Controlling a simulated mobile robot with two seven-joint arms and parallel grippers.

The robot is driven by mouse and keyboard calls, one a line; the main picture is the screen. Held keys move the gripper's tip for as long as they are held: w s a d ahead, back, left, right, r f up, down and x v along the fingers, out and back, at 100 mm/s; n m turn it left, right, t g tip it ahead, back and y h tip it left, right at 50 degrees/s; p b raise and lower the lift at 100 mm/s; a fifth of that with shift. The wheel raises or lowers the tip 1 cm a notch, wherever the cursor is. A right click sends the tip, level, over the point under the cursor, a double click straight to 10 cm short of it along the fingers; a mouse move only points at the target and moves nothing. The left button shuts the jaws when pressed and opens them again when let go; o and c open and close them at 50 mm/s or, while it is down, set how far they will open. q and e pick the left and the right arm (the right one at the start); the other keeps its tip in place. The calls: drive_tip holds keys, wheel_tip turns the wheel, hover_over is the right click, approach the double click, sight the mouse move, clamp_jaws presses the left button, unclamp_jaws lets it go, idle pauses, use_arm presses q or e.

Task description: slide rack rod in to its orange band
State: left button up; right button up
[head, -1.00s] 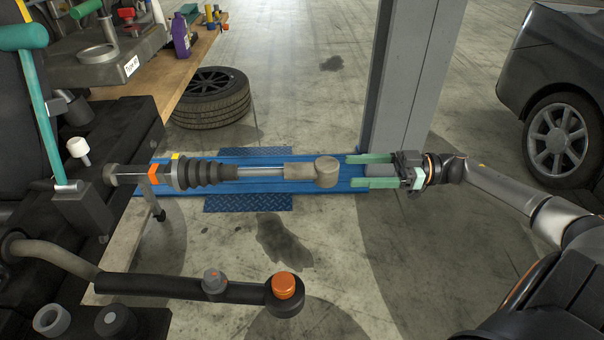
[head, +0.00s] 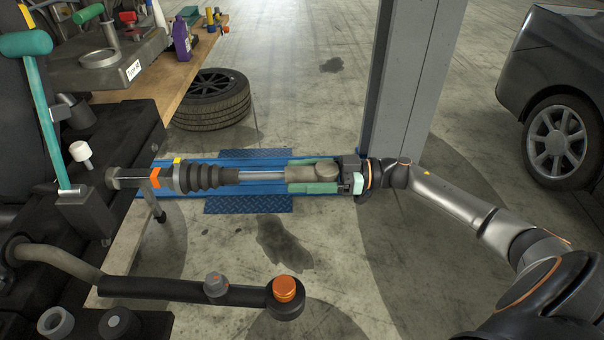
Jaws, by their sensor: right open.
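The rack rod (head: 262,174) lies level, pointing left to right, with a black ribbed boot (head: 205,176) and a tan-grey end joint (head: 326,172) at its right. Its orange band (head: 155,178) shows left of the boot, outside the dark housing (head: 128,135), with a grey rod section (head: 127,178) between them. My right gripper (head: 312,173) is open. Its green fingers lie on the far and near sides of the end joint; whether they touch it, I cannot tell. My left gripper is not in view.
A blue lift ramp (head: 245,204) lies on the floor beneath the rod. A grey post (head: 410,90) stands just behind my right gripper. A black arm with an orange cap (head: 284,287) sticks out in front. A tyre (head: 210,99) and a car (head: 555,95) stand farther back.

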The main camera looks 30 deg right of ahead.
drive_tip(key=shift+c, duration=0.4)
clamp_jaws()
idle(0.4)
